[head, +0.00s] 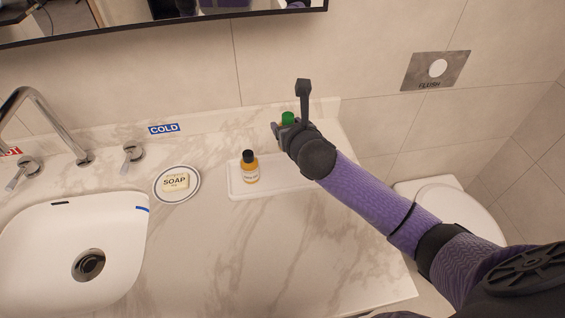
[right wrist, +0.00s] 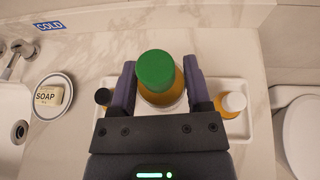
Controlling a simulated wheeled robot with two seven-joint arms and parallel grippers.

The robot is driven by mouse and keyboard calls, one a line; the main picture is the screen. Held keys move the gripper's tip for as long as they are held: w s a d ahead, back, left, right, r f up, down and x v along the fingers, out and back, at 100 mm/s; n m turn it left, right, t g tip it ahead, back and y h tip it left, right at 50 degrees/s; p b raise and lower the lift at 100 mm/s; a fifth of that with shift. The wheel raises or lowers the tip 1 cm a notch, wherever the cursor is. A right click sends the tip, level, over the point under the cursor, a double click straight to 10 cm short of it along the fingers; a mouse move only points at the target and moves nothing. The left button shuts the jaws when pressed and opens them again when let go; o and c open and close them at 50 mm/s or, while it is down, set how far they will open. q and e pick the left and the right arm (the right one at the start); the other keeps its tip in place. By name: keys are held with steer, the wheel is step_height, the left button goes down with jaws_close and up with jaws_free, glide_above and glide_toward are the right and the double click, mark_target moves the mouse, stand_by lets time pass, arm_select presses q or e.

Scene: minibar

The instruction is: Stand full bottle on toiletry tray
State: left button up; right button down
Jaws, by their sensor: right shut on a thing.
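My right gripper (head: 286,128) is shut on a green-capped bottle (right wrist: 155,80) with an amber body, which looks upright. In the head view only its green cap (head: 288,118) shows clearly; the gripper hides the rest. The white toiletry tray (head: 238,191) lies on the counter, and the held bottle is over its right part. I cannot tell if the bottle's base touches the tray. A black-capped amber bottle (head: 250,167) stands on the tray's left part. A white-capped bottle (right wrist: 232,104) stands on its right end, hidden in the head view. My left gripper is not in view.
A soap bar (head: 176,181) sits on a round dish left of the tray. A sink (head: 70,245) and tap (head: 30,110) are farther left. The wall rises behind; a toilet (head: 450,205) stands right of the counter. The counter in front of the tray is clear.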

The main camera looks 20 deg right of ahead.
step_height(320, 180, down, 9)
steer(key=b, duration=0.4)
steer(key=shift+f, duration=0.3)
steer(key=shift+r, duration=0.2)
steer(key=shift+f, duration=0.1)
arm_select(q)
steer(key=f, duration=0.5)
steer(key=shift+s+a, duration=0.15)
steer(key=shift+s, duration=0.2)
arm_select(e)
jaws_free()
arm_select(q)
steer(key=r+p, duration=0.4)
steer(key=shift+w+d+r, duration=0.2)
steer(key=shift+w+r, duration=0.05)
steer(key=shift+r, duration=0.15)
arm_select(e)
steer(key=v, duration=1.2)
